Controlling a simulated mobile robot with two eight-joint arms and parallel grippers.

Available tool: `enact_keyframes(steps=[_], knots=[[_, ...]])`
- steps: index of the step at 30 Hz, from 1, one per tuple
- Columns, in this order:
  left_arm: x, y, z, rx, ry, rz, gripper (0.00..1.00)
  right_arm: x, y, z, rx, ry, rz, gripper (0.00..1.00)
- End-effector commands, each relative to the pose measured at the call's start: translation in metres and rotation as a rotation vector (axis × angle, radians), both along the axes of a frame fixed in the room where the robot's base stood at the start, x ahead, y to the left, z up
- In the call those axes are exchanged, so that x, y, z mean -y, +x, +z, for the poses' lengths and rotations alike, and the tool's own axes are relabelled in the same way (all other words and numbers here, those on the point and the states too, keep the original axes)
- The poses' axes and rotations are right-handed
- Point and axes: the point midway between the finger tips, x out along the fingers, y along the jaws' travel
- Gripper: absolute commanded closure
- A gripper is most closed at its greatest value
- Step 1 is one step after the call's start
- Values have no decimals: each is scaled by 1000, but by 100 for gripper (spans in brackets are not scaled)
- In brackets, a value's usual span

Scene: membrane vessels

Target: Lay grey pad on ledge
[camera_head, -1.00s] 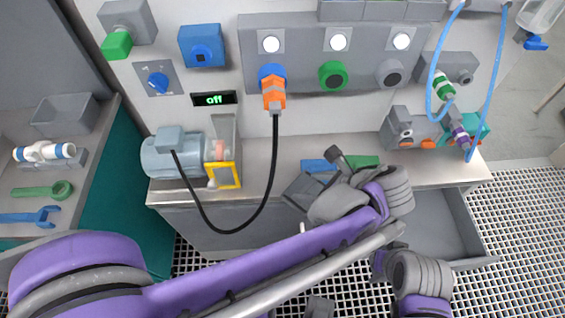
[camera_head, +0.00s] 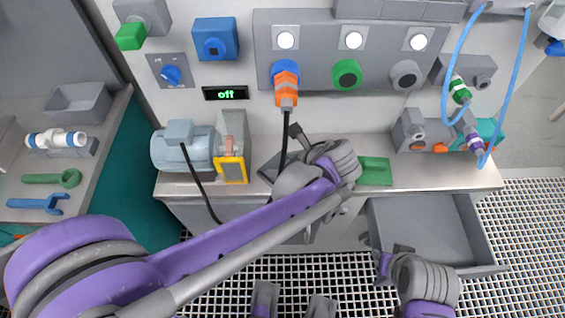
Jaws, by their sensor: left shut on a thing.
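My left gripper (camera_head: 285,160) is over the steel ledge (camera_head: 445,178), in front of the wall panel. It is shut on a flat dark grey piece (camera_head: 270,168), which looks like the grey pad and is mostly hidden by the gripper and wrist. I cannot tell whether the pad touches the ledge. A green pad (camera_head: 375,172) lies flat on the ledge just right of my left wrist. The blue pad is hidden behind my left gripper. My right gripper (camera_head: 392,258) is low at the right, by the open drawer; its fingers are unclear.
A motor (camera_head: 182,148) with a yellow-framed part (camera_head: 231,169) stands on the ledge at left. A black cable (camera_head: 286,125) hangs from an orange plug (camera_head: 286,88) behind my gripper. An open grey drawer (camera_head: 480,235) juts out below. Grey and teal fittings (camera_head: 408,130) occupy the ledge's right end.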

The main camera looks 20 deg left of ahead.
Motion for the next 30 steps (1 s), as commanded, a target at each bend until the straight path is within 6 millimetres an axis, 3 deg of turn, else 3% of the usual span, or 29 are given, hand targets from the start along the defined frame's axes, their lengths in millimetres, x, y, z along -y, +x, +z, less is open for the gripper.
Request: enact_keyframes(steps=[7,8,11,22,30], knots=[[0,0,-3,0,0,0,77,0,0,-2,-1,0,0,54],[0,0,-3,0,0,0,19,0,0,-2,-1,0,0,54],[0,0,-2,0,0,0,1,0,0,-2,-1,0,0,54],[4,-2,6,0,0,-2,0,0,0,2,1,0,0,54],[36,-19,47,0,-1,-4,0,0,1,9,3,0,0,54]])
